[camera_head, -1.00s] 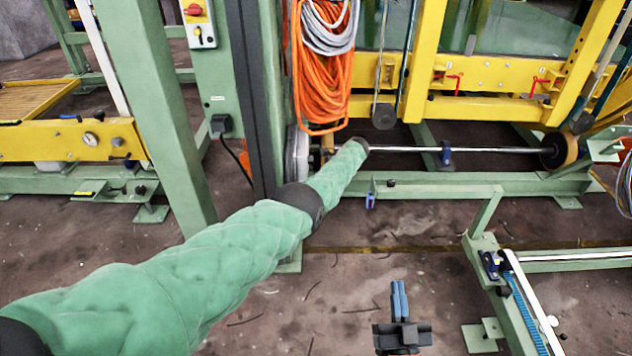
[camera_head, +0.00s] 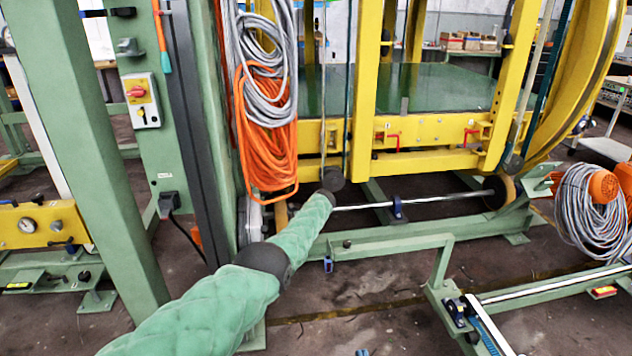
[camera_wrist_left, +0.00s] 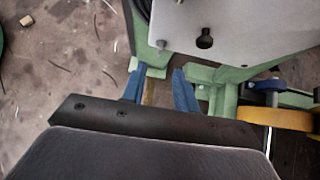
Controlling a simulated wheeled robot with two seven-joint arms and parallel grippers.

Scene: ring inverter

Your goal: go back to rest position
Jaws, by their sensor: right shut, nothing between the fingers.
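My left arm, in a green padded sleeve, reaches in from the lower left in the head view and ends in a black joint by the machine's low rail. Its gripper is not visible there. In the left wrist view my left gripper (camera_wrist_left: 160,88) shows two blue fingers apart, with nothing held between them. Floor and a green frame part show beyond them. Of my right gripper (camera_head: 362,352), only a small blue tip shows at the bottom edge of the head view; it is shut and empty.
A green post (camera_head: 85,150) stands close on the left. Orange hose (camera_head: 267,130) and grey cable (camera_head: 265,50) hang by the column. The yellow machine frame (camera_head: 430,130) stands behind. A green low frame (camera_head: 440,265) is at right. Bare floor (camera_head: 365,325) lies in front.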

